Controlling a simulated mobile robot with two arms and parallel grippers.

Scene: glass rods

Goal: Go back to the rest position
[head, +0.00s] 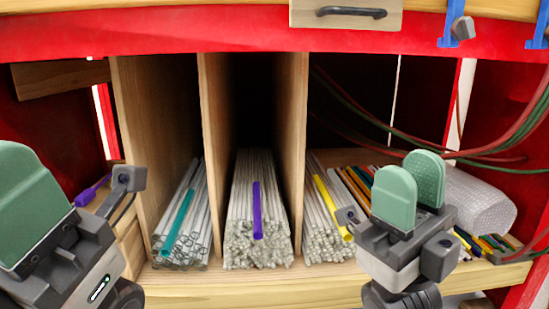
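My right gripper (410,180) is in front of the shelf at the right, its two green finger pads pointing up with a gap between them. It is open and nothing shows between the pads. My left gripper (30,200) is at the left edge, partly cut off; only one green pad shows, so its opening cannot be told. The teal rod (178,224) lies on clear glass rods in the left compartment. The purple rod (257,210) lies on the middle bundle. The yellow rod (331,208) lies on the bundle right of it. Both grippers are apart from these rods.
Wooden dividers (220,150) separate the compartments. A wooden ledge (230,285) runs along the front. Red and green cables (500,140) hang at the right, above a bubble-wrap roll (480,203) and coloured rods. A drawer with a dark handle (350,12) is above.

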